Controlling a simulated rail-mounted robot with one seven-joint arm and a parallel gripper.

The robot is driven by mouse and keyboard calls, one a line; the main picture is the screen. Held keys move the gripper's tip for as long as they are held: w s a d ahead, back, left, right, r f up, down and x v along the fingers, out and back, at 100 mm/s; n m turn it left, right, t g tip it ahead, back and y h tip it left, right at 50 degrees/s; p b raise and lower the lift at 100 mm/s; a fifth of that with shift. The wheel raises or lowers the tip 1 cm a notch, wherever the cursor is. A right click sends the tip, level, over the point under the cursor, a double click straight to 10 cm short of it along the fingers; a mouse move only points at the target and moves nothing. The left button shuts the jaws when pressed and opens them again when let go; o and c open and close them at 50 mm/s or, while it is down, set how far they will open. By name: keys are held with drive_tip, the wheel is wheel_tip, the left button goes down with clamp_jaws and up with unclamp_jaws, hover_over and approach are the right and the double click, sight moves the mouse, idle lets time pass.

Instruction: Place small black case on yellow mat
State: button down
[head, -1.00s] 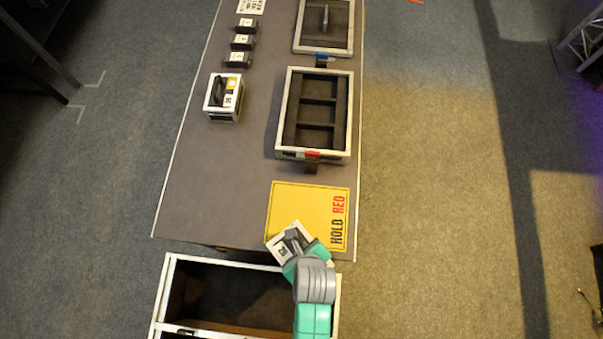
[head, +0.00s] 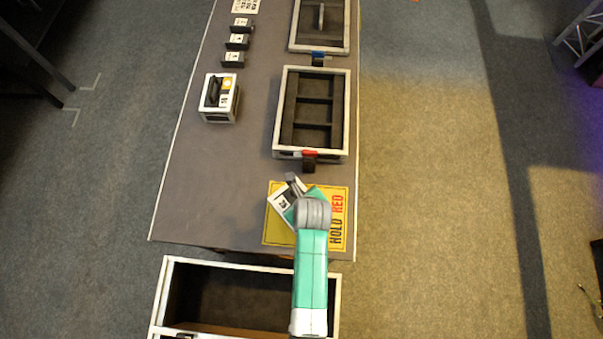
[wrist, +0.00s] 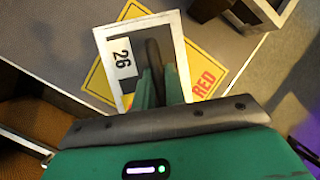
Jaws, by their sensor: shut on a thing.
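The small black case (wrist: 122,62) has a white-framed top with the number 26 and a dark handle. In the wrist view my gripper (wrist: 160,80) is shut on that handle. In the head view the case (head: 283,200) is over the yellow mat (head: 280,236), turned at an angle, with its upper left corner near the mat's edge. The mat reads HOLD RED, and it also shows in the wrist view (wrist: 98,84). My arm hides part of the case and mat. I cannot tell whether the case touches the mat.
The mat lies at the near end of a long grey table (head: 200,190). An open compartment tray (head: 276,120) with a red latch stands just beyond it. A similar case (head: 220,98) stands at left. A white-edged open bin (head: 220,300) is below the table's near edge.

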drive_tip(key=shift+f, duration=0.55)
